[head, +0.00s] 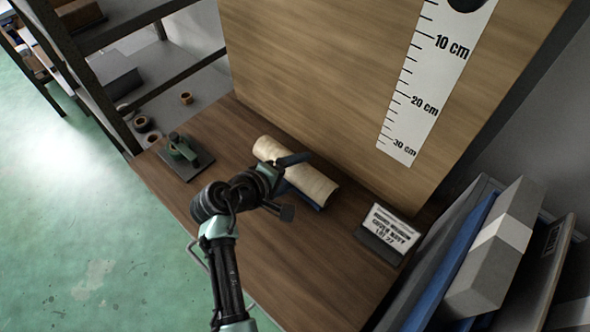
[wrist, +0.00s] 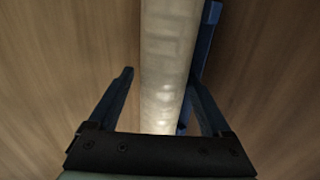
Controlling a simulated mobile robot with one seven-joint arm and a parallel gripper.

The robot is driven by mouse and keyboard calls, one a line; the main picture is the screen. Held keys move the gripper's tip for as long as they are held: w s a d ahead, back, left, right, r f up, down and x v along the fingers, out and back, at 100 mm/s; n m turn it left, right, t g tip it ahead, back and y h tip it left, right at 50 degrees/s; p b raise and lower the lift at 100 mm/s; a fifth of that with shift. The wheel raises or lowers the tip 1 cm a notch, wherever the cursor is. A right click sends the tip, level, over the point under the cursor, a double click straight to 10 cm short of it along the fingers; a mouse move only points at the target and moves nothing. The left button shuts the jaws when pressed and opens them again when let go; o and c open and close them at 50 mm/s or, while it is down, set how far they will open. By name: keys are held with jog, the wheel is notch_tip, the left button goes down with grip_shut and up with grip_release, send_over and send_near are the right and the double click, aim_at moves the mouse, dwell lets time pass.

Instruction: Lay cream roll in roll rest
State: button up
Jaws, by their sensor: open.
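The cream roll (head: 318,186) is a long pale cylinder lying low over the wooden table. The blue roll rest (head: 311,203) shows under and along the roll's near side, mostly hidden by it. In the wrist view, the roll (wrist: 165,50) runs lengthwise between the fingers, and the blue rest (wrist: 212,16) shows along its right side. I cannot tell whether the roll is fully seated. My gripper (head: 290,184) is open over the roll, one finger on each side. In the wrist view my gripper (wrist: 162,76) has a clear gap left of the roll; the right finger overlaps the blue rest.
A label stand (head: 388,234) is right of the roll. A dark plate with a green device (head: 181,151) sits at the table's left. A tall wooden panel with a ruler (head: 425,85) rises behind. Boxes (head: 490,255) stand at right. The front table is clear.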

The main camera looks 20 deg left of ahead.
jog(key=shift+s+f, duration=0.4)
jog(key=shift+f, duration=0.1)
jog(key=r+v, duration=0.1)
jog(key=v, duration=1.2)
jog(key=shift+w, duration=0.4)
